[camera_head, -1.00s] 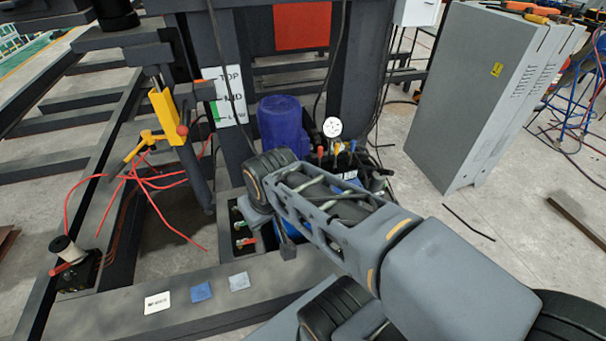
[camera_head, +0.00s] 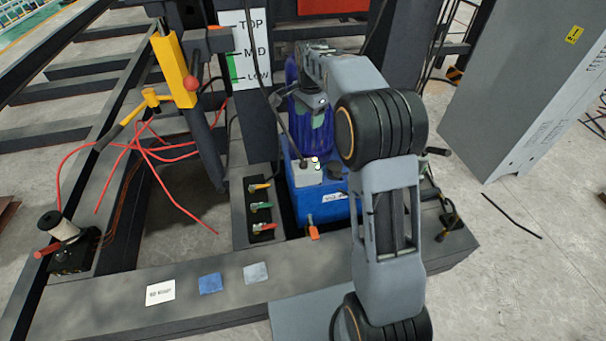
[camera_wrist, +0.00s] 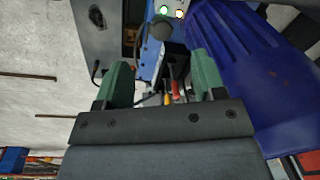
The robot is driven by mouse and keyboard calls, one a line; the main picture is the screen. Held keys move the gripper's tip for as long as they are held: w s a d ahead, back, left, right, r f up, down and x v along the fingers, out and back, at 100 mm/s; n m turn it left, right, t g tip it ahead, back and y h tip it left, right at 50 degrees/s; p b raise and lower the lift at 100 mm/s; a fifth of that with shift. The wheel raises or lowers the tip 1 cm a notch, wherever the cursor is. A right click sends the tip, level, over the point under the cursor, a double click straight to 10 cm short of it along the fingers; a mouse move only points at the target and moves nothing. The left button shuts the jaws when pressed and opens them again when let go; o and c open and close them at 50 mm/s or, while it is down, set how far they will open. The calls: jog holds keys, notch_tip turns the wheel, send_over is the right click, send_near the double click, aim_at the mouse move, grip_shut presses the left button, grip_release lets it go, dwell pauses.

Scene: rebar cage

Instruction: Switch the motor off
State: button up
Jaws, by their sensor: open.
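The blue motor (camera_head: 318,142) stands upright on the blue tank (camera_head: 322,208). It also fills the right side of the wrist view (camera_wrist: 238,75). A small grey panel with lit lamps (camera_head: 316,162) sits at the motor's foot. In the wrist view, a green lamp (camera_wrist: 164,10) and a red-rimmed lamp (camera_wrist: 180,14) glow beside a dark round knob (camera_wrist: 160,28). My gripper (camera_wrist: 161,65) is open and empty, its green fingers short of the knob and lamps. In the head view my gripper is in front of the motor, and my arm hides part of the tank.
Three valve levers (camera_head: 261,207) stand left of the tank, and an orange lever (camera_head: 313,233) is at its front. A grey cabinet (camera_head: 530,80) stands right. Dark cables hang near the motor.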

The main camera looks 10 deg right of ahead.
aim_at(304, 161)
jog(key=w+f+m+b, duration=0.1)
jog(key=w+f+b, duration=0.1)
jog(key=f, duration=0.7)
jog(key=w+f+m+b, duration=0.2)
jog(key=f, duration=0.7)
jog(key=w+f+m+g+b, duration=0.1)
jog(key=w+f+b, duration=0.2)
jog(key=f, duration=0.6)
jog(key=shift+m, duration=0.4)
jog(key=shift+c, duration=0.4)
jog(key=c, duration=0.8)
jog(key=shift+c, duration=0.2)
